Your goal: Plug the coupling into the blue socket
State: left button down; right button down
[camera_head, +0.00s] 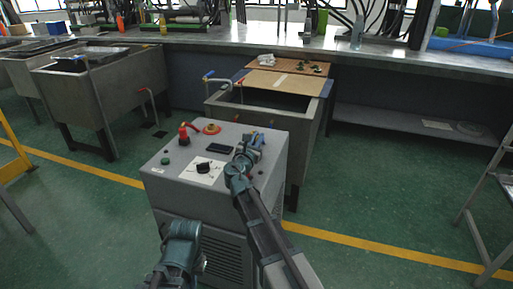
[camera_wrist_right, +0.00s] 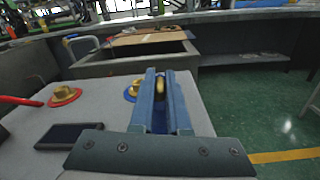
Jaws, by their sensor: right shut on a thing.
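My right gripper (camera_head: 252,147) is over the right part of the grey machine's top. In the right wrist view its blue fingers (camera_wrist_right: 161,100) are shut on the coupling, a small brass piece (camera_wrist_right: 160,87) seen between them. The blue socket (camera_wrist_right: 131,92), a brass fitting with a blue ring, is just left of the fingers in that view and partly hidden by them. Whether the coupling touches it cannot be told. In the head view the arm and gripper cover this area. My left arm (camera_head: 182,240) is low in the head view; its fingers cannot be made out.
The grey machine (camera_head: 170,180) also bears a red-ringed brass socket (camera_head: 209,128), a red-handled piece (camera_head: 186,131), a dark display (camera_head: 218,148) and a black knob (camera_head: 203,167). A grey tank (camera_head: 300,125) stands behind.

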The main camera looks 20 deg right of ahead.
pick_arm(q)
jog(key=shift+r, duration=0.1)
